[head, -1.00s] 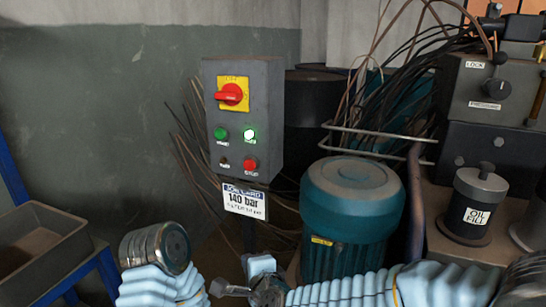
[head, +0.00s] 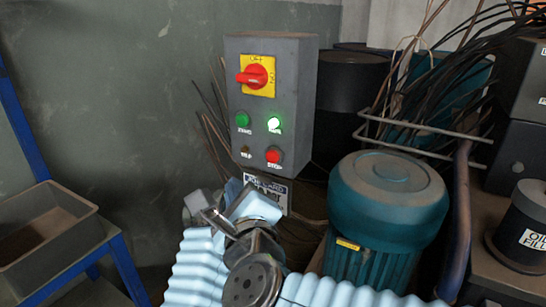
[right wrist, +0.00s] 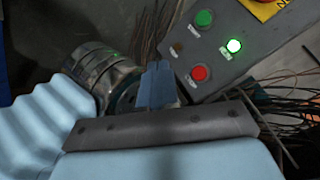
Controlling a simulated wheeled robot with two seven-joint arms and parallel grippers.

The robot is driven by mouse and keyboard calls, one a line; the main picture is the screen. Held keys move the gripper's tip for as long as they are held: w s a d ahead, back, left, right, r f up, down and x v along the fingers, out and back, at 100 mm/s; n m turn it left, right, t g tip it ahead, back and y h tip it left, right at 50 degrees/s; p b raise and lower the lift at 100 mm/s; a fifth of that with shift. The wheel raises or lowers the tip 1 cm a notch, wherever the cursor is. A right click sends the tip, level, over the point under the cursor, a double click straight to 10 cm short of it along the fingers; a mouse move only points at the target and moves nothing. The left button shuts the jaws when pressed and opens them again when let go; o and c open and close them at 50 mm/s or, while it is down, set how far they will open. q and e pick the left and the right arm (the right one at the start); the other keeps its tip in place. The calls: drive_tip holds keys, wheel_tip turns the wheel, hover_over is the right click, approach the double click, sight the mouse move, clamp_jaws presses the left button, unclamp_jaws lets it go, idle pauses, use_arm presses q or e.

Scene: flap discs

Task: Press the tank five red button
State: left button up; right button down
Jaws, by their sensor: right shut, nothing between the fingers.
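A grey control box (head: 305,95) on a post carries a red button (head: 273,155) at its lower right, with a STOP label under it. The red button also shows in the right wrist view (right wrist: 199,73). No tank number is readable. My right gripper (head: 233,190) is shut and empty, below and left of the red button, apart from it. In the right wrist view its closed blue fingers (right wrist: 158,82) lie left of the button.
A green button (head: 242,119), a lit green button (head: 273,124) and a red rotary switch (head: 253,76) share the box face. A teal motor (head: 388,205) stands to the right. A grey tray (head: 45,230) sits on a blue frame at left. Cables hang beside the box.

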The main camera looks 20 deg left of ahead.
sight(273, 157)
drive_tip(key=w+b, duration=0.1)
drive_tip(key=w, duration=0.7)
drive_tip(key=shift+w+d, duration=0.3)
drive_tip(key=shift+w, duration=0.05)
drive_tip(key=shift+w, duration=0.1)
idle(1.7)
drive_tip(key=shift+w+b, duration=0.3)
drive_tip(key=shift+w+d, duration=0.1)
drive_tip(key=shift+w, duration=0.45)
idle(0.8)
drive_tip(key=shift+s, duration=0.9)
drive_tip(key=shift+s, duration=0.1)
